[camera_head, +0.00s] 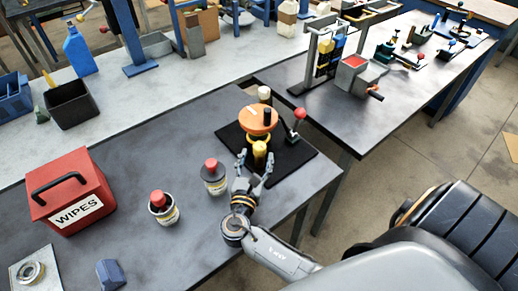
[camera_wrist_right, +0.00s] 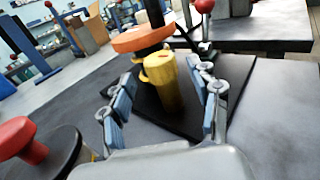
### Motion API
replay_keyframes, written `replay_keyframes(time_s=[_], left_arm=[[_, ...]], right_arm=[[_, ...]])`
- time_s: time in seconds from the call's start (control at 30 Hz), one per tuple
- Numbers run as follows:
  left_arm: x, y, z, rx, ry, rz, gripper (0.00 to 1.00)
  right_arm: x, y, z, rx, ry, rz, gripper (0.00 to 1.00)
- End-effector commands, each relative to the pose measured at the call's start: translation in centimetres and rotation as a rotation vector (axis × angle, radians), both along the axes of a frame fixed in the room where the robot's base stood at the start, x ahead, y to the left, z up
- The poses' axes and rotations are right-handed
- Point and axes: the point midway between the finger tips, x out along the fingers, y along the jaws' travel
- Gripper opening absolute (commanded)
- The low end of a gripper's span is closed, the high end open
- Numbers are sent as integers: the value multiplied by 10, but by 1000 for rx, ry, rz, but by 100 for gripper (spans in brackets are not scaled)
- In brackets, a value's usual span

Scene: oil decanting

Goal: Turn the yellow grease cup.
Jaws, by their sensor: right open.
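The yellow grease cup (camera_head: 259,152) stands on the near side of a device with an orange round top (camera_head: 258,119), on a black base plate (camera_head: 290,160). In the right wrist view the cup (camera_wrist_right: 163,82) is a ribbed yellow cylinder, upright below the orange disc (camera_wrist_right: 143,39). My right gripper (camera_head: 254,168) is open. Its two fingers lie on either side of the cup's near side in the wrist view (camera_wrist_right: 165,100), with a visible gap on both sides. The cup appears untouched. My left gripper is not in view.
Two small jars with red knobs (camera_head: 213,177) (camera_head: 163,208) stand left of my right gripper. A red wipes box (camera_head: 68,192) is farther left. A red-knobbed lever (camera_head: 299,114) rises right of the orange top. The grey table (camera_head: 130,140) has bare room at the back left.

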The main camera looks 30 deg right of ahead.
Motion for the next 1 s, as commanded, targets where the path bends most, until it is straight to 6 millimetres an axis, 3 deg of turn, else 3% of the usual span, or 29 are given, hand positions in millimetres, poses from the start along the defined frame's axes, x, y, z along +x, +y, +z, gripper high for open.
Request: replay_keyframes(time_s=[0.2, 0.4, 1.0], left_arm=[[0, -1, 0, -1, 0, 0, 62], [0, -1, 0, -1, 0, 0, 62], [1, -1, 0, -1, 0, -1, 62]], right_arm=[[-32, 33, 0, 4, 1, 0, 62], [-48, 50, 0, 0, 0, 0, 62], [-51, 53, 1, -1, -1, 0, 62]])
